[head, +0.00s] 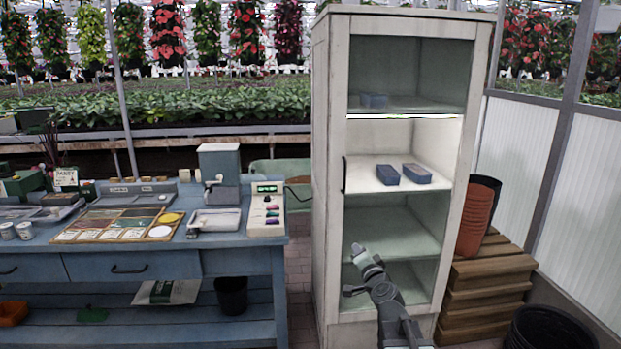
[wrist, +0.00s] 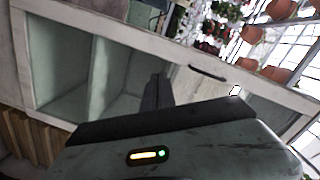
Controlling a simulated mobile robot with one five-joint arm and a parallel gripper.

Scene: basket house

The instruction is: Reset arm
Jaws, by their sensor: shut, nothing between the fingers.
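My gripper (head: 358,250) is raised in front of the lower part of a tall white cabinet (head: 330,200) in the head view. It is shut and empty. In the wrist view the closed dark fingers (wrist: 157,92) point toward the cabinet, which appears tilted. Two blue-grey boxes (head: 388,174) (head: 417,173) stand on the lit middle shelf, above and apart from my gripper. More blue-grey boxes (head: 373,100) sit on the top shelf behind glass. The lower shelves look empty.
A blue workbench (head: 130,265) with trays, a scale-like device (head: 220,170) and a small control box (head: 266,208) stands to the left. Stacked wooden crates (head: 485,290), terracotta pots (head: 477,220) and a black bin (head: 550,328) are at the right. Planting beds lie behind.

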